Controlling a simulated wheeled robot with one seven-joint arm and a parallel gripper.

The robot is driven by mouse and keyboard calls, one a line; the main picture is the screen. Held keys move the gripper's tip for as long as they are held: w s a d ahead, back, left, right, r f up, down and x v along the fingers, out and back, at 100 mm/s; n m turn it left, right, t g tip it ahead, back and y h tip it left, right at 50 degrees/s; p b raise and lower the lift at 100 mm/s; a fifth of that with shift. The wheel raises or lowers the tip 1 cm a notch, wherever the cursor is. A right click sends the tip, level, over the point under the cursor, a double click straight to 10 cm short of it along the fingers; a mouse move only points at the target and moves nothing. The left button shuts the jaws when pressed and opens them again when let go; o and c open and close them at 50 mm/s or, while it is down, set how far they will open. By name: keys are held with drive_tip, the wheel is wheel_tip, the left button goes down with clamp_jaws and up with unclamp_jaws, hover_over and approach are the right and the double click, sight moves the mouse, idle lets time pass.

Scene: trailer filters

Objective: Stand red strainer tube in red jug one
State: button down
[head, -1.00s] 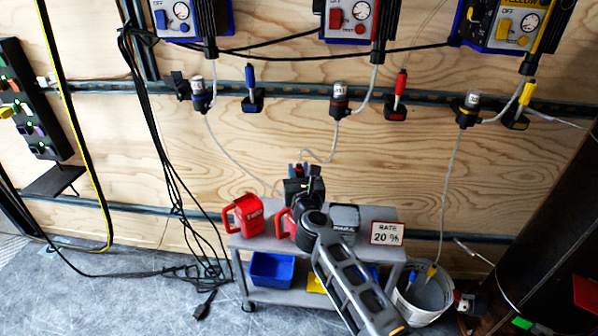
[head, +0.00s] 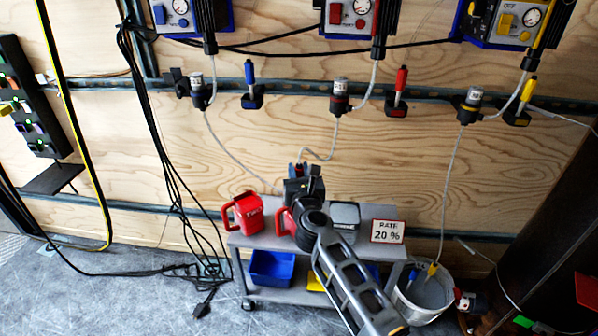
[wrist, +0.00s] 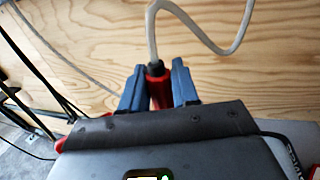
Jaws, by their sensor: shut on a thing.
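My gripper (wrist: 157,88) is shut on the red strainer tube (wrist: 156,84), which stands between its two blue fingers in the wrist view. A pale hose runs up from the tube's top. The tube's lower end is hidden behind my wrist. In the head view my gripper (head: 299,170) is above the back of the grey cart, largely covered by my arm. One red jug (head: 247,213) stands on the cart's left; its label is too small to read surely. Another red jug (head: 283,221) is partly hidden by my arm. I cannot tell which is jug one.
The grey cart (head: 375,213) carries a "RATE 20 %" sign (head: 387,231) at its right. A blue bin (head: 271,268) is on its lower shelf. A white bucket (head: 425,297) stands to the right. Blue and yellow-tipped tubes hang in it. Black cables (head: 178,200) hang left of the cart.

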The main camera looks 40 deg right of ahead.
drive_tip(key=shift+f+b, duration=0.4)
drive_tip(key=shift+f, duration=0.05)
drive_tip(key=c, duration=0.8)
unclamp_jaws()
drive_tip(key=shift+o, duration=0.2)
drive_tip(key=p+v, duration=0.1)
drive_tip(key=v, duration=0.7)
drive_tip(key=s+a+r+n+t+y, duration=0.1)
drive_tip(key=s+a+n+y, duration=0.2)
drive_tip(key=s+a+n, duration=0.55)
drive_tip(key=s+a+r+n+y, duration=0.1)
drive_tip(key=s+a+n+y, duration=0.2)
drive_tip(key=s+n, duration=1.05)
drive_tip(key=s+a+r+n+t+y, duration=0.1)
drive_tip(key=s+a+r+n+y, duration=0.15)
drive_tip(key=s+a+n, duration=0.6)
drive_tip(key=s+r+n+g+y, duration=0.1)
drive_tip(key=s+r+n+y, duration=0.15)
drive_tip(key=s+n, duration=0.8)
wheel_tip(320, 180, up, 15)
drive_tip(key=n+p, duration=0.2)
drive_tip(key=p, duration=1.2)
drive_tip(key=shift+w+a+g, duration=0.3)
drive_tip(key=shift+w+a, duration=0.05)
drive_tip(key=shift+w, duration=0.1)
